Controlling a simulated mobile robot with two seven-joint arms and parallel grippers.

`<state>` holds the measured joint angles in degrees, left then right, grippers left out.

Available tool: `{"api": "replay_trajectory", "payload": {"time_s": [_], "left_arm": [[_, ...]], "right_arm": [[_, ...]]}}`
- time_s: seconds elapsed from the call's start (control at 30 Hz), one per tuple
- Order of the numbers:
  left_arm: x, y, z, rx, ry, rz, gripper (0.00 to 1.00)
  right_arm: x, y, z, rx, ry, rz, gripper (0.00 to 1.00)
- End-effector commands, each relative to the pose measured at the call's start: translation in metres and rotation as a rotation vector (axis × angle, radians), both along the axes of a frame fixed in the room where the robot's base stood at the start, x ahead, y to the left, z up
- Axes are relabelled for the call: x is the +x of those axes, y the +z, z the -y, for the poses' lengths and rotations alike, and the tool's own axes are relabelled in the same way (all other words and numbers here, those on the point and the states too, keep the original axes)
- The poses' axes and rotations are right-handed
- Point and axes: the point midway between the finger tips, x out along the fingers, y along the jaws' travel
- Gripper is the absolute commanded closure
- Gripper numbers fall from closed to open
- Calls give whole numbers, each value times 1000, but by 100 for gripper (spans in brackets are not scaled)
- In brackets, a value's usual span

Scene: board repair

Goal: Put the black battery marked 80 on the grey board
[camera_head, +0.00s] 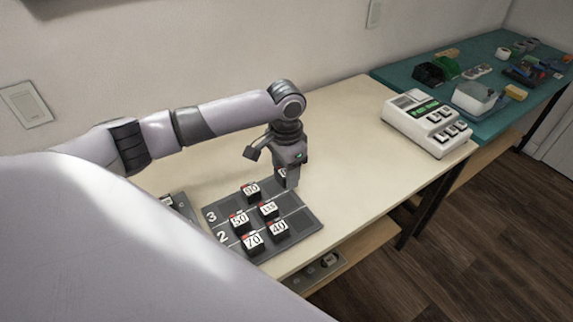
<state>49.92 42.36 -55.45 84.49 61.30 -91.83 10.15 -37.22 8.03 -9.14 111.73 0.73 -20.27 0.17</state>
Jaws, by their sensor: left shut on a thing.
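The grey board (302,221) lies on the pale table, with the row numbers 2 and 3 on its left side. Several black batteries with white labels stand on it: one marked 70 (253,242), one 40 (278,228), one 50 (240,222), one with a blurred label (268,210), and one that may read 80 or 90 (252,188). My left gripper (288,181) points down at the board's far right corner. It is shut on a black battery (282,173), mostly hidden by the fingers; its number is unreadable. My right gripper is not in view.
A second dark tray (180,203) is partly hidden behind my body at the left. A white tester with buttons (428,122) stands at the table's right end. A teal table (400,72) holds assorted items. The table between board and tester is clear.

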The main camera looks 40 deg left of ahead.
Motion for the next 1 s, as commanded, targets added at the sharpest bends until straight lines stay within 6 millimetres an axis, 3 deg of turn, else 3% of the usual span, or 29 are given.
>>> {"api": "replay_trajectory", "payload": {"time_s": [0.3,0.5,0.7,1.0], "left_arm": [[-1,-37,0,0,1,-2,84],[0,-66,0,-1,1,2,84],[0,-78,0,0,1,2,84],[0,-81,0,1,1,1,84]], "right_arm": [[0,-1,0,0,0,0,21],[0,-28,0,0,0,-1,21],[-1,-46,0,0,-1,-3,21],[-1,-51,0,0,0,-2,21]]}}
